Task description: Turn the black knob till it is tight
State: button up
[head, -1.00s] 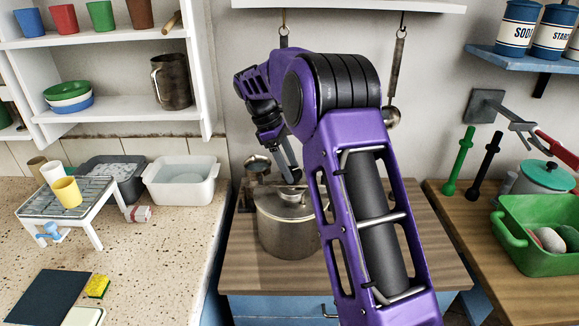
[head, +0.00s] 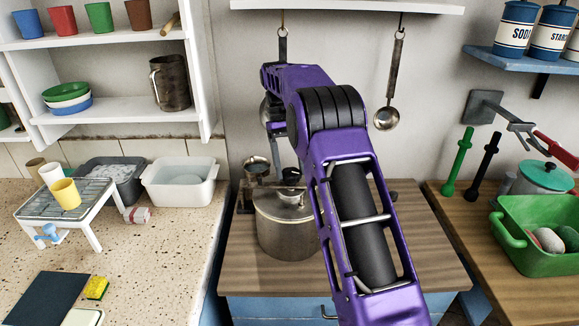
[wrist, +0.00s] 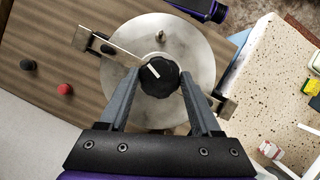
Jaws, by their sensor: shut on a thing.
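The black knob (wrist: 158,77) has a ribbed edge and a white mark on top. It sits on the round metal lid (wrist: 190,45) of a steel pot (head: 283,233). In the wrist view my gripper (wrist: 161,82) has one finger on each side of the knob and is shut on it. A metal bar runs across the lid beside the knob. In the head view the knob (head: 291,175) shows small and dark on the lid, and my purple arm hides the pot's right side.
The pot stands on a wooden top (head: 245,270). A red knob (wrist: 65,89) and a dark knob (wrist: 27,65) lie on the wood. A ladle (head: 387,118) hangs behind. A white basin (head: 181,185) stands left and a green tub (head: 530,250) right.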

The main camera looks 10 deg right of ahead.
jog(key=m+y, duration=0.2)
jog(key=m, duration=0.2)
jog(key=shift+d+m, duration=0.15)
jog(key=shift+m, duration=0.25)
jog(key=m+y, duration=0.1)
jog(key=m, duration=0.2)
jog(key=shift+d+m+t, duration=0.1)
jog(key=shift+m+t, duration=0.2)
jog(key=m+t+y, duration=0.1)
jog(key=m, duration=0.2)
jog(key=m+t+y, duration=0.1)
jog(key=m, duration=0.3)
jog(key=shift+s+d, duration=0.1)
jog(key=shift+s, duration=0.1)
jog(key=m+t, duration=0.1)
jog(key=m, duration=0.3)
jog(key=shift+s+m+t+y, duration=0.15)
jog(key=shift+m+t+y, duration=0.15)
jog(key=shift+m+t, duration=0.1)
jog(key=m+t, duration=0.1)
jog(key=m, duration=0.2)
jog(key=shift+m, duration=0.3)
jog(key=m+t, duration=0.1)
jog(key=m, duration=0.1)
jog(key=m+h, duration=0.1)
jog(key=m, duration=0.1)
jog(key=shift+s+t, duration=0.2)
jog(key=shift+t, duration=0.2)
jog(key=shift+m+t+h, duration=0.5)
jog(key=shift+m, duration=1.3)
